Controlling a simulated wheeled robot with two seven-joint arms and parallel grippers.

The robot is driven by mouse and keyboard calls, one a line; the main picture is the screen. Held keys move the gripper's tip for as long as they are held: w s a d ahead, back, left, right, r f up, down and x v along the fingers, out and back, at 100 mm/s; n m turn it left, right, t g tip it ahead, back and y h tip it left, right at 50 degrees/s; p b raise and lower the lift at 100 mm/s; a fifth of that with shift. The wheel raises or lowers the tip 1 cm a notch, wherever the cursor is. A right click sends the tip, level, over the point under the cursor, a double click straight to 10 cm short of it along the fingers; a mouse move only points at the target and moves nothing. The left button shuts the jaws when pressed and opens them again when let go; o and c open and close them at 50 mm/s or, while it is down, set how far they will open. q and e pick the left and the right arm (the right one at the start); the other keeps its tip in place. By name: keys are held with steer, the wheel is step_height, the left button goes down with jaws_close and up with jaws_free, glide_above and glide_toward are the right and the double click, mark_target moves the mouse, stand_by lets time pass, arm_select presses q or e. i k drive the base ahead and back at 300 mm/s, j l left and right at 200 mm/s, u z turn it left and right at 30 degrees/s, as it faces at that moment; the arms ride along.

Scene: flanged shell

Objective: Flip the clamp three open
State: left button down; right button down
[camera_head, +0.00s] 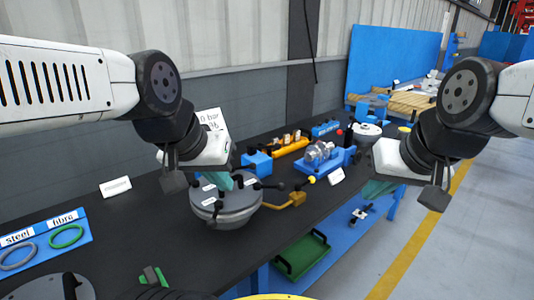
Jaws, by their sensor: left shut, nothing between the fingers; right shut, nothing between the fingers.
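The flanged shell (226,215) is a round grey vessel on the dark bench, left of the picture's middle. Several black-handled clamps sit around its lid, with small white labels too small to read, so I cannot tell which is clamp three. One black clamp handle (272,186) sticks out to the right of the lid, and another (216,210) is at its front. My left gripper (222,182) is shut and empty, its teal fingers over the lid's left and middle part, hiding some of it. My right gripper (374,190) is shut and empty, off the bench's front edge, away from the shell.
An orange bracket (292,200) stands right of the shell. Behind it are a blue block (257,163), a yellow tray (288,147) and a blue fixture (324,168). Steel and fibre rings (66,236) lie on a blue board at left. A green tray (300,255) is below the bench.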

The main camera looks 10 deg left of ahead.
mark_target(253, 166)
steer(key=k+l+u, duration=0.2)
steer(key=k, duration=0.35)
steer(key=k+l+u, duration=0.2)
steer(key=k, duration=0.3)
steer(key=k+l+u, duration=0.2)
steer(key=k, duration=0.4)
steer(key=i+j+u, duration=0.1)
steer(key=i+j, duration=0.2)
steer(key=i, duration=0.3)
steer(key=i+j+u, duration=0.15)
steer(key=i, duration=0.45)
steer(key=i+j+u, duration=0.1)
steer(key=i, duration=0.55)
steer(key=j, duration=0.1)
